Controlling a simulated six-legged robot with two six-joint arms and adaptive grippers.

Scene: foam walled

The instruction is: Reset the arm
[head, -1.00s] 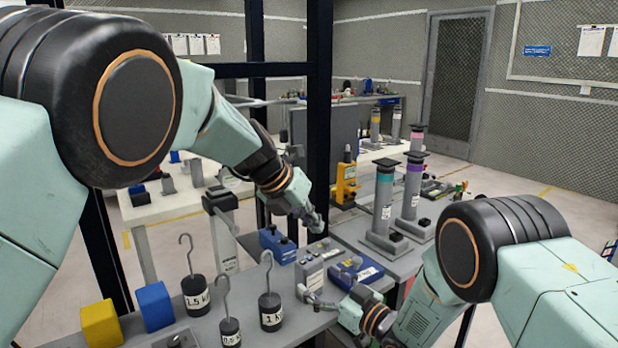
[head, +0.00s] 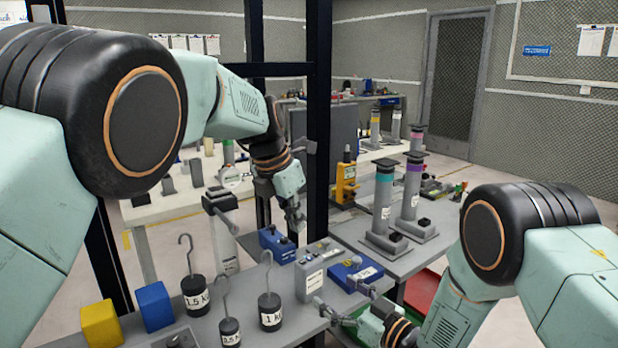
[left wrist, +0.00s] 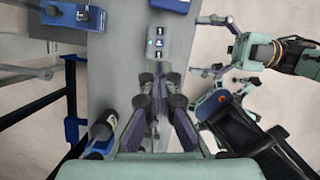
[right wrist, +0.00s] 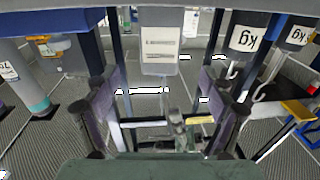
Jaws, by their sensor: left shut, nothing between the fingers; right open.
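My left gripper (head: 297,216) hangs above the bench near the grey box and the blue device, shut with nothing in it. In the left wrist view its closed fingers (left wrist: 158,98) point towards the grey box. My right gripper (head: 335,312) is low at the bench's front right edge, just in front of the grey box. In the right wrist view its fingers (right wrist: 162,92) are spread apart and empty, with the labelled grey box front beyond them.
The bench (head: 255,328) holds the grey box (head: 312,284), a blue device (head: 277,246), a blue block (head: 352,274), hooked weights (head: 270,312), and yellow (head: 101,323) and blue cubes (head: 154,306). A dark post (head: 319,120) stands behind. Banded cylinders (head: 383,206) stand at right.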

